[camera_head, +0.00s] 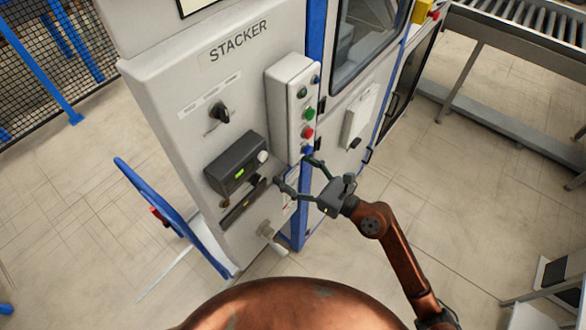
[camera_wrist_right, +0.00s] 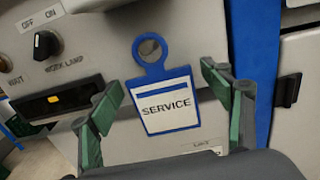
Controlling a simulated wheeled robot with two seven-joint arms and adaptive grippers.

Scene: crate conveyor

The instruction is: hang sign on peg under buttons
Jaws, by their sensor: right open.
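The sign (camera_wrist_right: 167,106) is a blue-framed white plate reading SERVICE, with a blue ring at its top. In the right wrist view it hangs nearly upright in front of the grey cabinet face, between my right gripper's fingers (camera_wrist_right: 160,88). The fingers stand apart, with visible gaps on both sides of the sign. A brownish spot shows inside the ring; I cannot tell whether it is the peg. In the head view my right gripper (camera_head: 297,172) is open just below the button box (camera_head: 291,105), which has several coloured buttons. The sign is not clear there. My left gripper is out of view.
The STACKER cabinet (camera_head: 185,75) carries a black knob (camera_head: 220,112) and a dark work lamp panel (camera_head: 236,163) left of the gripper. A blue post (camera_head: 315,45) runs along its edge. A roller conveyor (camera_head: 520,25) stands at the upper right.

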